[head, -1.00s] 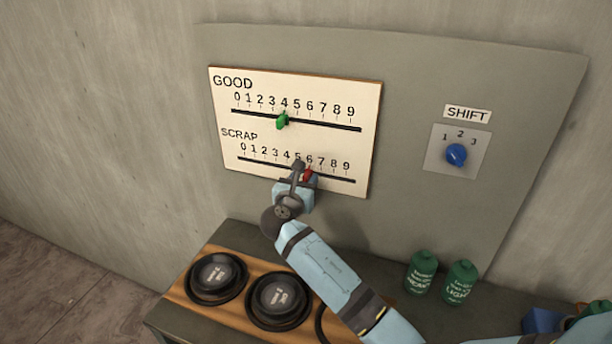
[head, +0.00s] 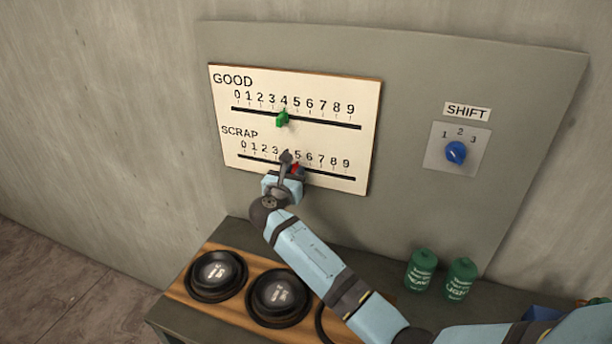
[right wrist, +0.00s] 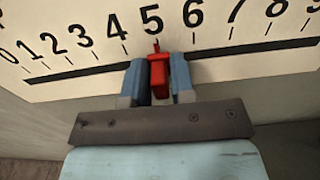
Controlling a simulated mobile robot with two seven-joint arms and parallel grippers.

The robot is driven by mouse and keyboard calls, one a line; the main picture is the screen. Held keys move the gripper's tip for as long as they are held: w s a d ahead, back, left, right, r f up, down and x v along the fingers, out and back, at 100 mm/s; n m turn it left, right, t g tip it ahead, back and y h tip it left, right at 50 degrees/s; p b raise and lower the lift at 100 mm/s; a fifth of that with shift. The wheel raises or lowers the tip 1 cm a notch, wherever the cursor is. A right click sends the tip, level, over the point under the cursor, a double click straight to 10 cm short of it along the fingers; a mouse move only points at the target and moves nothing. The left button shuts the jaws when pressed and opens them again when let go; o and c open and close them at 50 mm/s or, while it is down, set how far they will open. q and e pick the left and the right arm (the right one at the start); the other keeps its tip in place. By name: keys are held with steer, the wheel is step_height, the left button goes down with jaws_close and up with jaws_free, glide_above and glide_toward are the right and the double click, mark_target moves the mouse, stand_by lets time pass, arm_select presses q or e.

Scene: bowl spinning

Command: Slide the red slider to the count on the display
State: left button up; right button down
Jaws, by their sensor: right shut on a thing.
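The red slider (head: 296,168) sits on the lower SCRAP track of the white board (head: 368,110). In the right wrist view the red slider (right wrist: 158,76) stands between the two fingers, its pointer at or very near 5. My right gripper (head: 291,162) is shut on it; it also shows in the right wrist view (right wrist: 158,82). The green slider (head: 282,119) on the upper GOOD track stands at about 4. No count display shows in these views. In the head view my gripper hides part of the red slider and the 4 on the SCRAP scale. My left gripper is not seen.
A blue SHIFT knob (head: 456,152) is on the grey panel to the right. Two green canisters (head: 461,278) stand below it. Black round pieces (head: 279,296) lie on a wooden strip on the bench. The panel between board and knob is bare.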

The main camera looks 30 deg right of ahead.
steer(key=w+a, duration=0.3)
steer(key=w+a+b, duration=0.1)
steer(key=w+a, duration=0.2)
steer(key=w, duration=0.1)
steer(key=shift+a+b, duration=0.15)
steer(key=shift+b, duration=0.15)
steer(key=c, duration=1.1)
jaws_free()
steer(key=shift+s+a, duration=0.1)
steer(key=b, duration=0.2)
glide_toward(266, 161)
steer(key=shift+v, duration=3.35)
